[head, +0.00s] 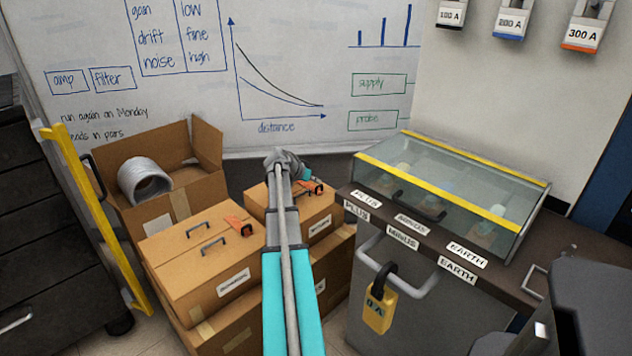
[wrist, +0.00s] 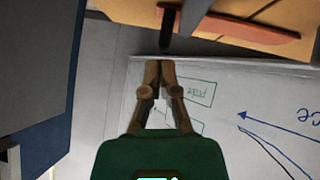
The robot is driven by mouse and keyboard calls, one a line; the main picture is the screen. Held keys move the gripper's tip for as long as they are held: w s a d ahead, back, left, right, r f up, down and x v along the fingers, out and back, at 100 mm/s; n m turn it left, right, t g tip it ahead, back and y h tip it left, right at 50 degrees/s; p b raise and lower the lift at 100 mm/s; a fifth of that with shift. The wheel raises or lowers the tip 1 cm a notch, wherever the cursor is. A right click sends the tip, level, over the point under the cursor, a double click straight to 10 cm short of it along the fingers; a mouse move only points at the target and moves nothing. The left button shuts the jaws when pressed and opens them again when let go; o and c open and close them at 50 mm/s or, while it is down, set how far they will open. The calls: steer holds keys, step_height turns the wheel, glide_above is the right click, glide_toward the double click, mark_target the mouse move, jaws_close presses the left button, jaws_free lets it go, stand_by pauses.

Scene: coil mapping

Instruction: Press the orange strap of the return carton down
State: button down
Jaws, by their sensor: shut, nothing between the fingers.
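Two closed cartons carry orange straps, and their small labels are too blurred for me to tell which is the return carton. The right carton (head: 318,212) has an orange strap (head: 318,188) on its top, partly hidden behind my arm and gripper. The left carton (head: 185,257) has an orange strap (head: 239,227) near its right edge. My gripper (head: 312,180) is at the right carton's top. In the wrist view my gripper (wrist: 160,66) is shut and empty, beside a dark handle bar (wrist: 168,28) and an orange strap (wrist: 235,24). Contact cannot be told.
An open box (head: 190,190) with a grey coil (head: 145,181) stands behind left. A yellow rail (head: 95,215) is at the left. A glass-lidded bench (head: 440,190) with a yellow padlock (head: 379,310) stands close on the right. A whiteboard (head: 290,50) is behind.

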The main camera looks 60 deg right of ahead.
steer(key=shift+r, duration=0.15)
steer(key=d+r+p+v, duration=0.1)
steer(key=r+p+v, duration=0.1)
steer(key=p+v, duration=0.8)
steer(key=shift+v, duration=1)
steer(key=shift+r, duration=0.15)
